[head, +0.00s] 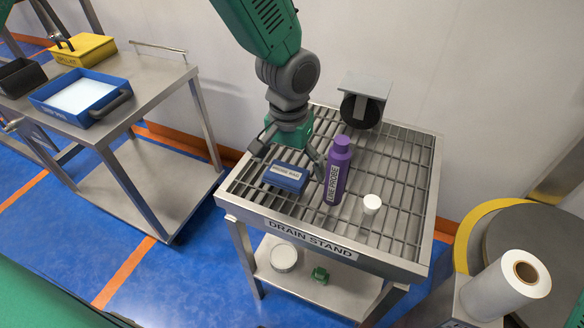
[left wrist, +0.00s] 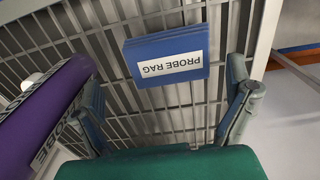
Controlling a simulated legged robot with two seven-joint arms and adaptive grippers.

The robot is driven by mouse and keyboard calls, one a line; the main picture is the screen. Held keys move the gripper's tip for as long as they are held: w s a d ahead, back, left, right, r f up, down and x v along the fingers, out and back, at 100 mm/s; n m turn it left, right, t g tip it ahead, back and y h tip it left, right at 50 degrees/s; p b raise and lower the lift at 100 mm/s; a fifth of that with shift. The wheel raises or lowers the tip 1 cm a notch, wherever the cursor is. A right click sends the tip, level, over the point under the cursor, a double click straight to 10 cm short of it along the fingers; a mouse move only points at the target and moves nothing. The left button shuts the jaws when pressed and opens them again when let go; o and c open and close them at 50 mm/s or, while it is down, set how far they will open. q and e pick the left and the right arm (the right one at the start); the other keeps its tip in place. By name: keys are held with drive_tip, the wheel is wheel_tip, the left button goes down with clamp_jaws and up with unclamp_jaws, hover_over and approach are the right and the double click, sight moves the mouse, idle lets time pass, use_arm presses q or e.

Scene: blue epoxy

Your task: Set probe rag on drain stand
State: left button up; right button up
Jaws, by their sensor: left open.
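The probe rag (head: 286,177) is a blue folded block with a white label. It lies on the slatted top of the drain stand (head: 310,227), near its left front part. In the left wrist view the probe rag (left wrist: 165,56) lies just beyond and between my fingers, with bare slats around it. My left gripper (head: 290,160) is open and empty, close behind and above the rag; its spread fingers also show in the left wrist view (left wrist: 168,115). The fingers do not touch the rag there. My right gripper is not in view.
A purple probe bottle (head: 338,170) stands upright right beside the rag, close to my left gripper. A small white cup (head: 371,204) stands to its right. A dark round item with a grey plate (head: 364,98) is at the back. A steel cart (head: 150,85) with trays stands left.

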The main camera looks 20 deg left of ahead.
sight(286, 172)
use_arm(q)
wheel_tip(286, 172, up, 10)
drive_tip(key=p, duration=0.2)
drive_tip(key=shift+a+f+p, duration=0.2)
drive_tip(key=shift+p, duration=0.1)
drive_tip(key=shift+a, duration=0.3)
drive_tip(key=shift+f, duration=0.1)
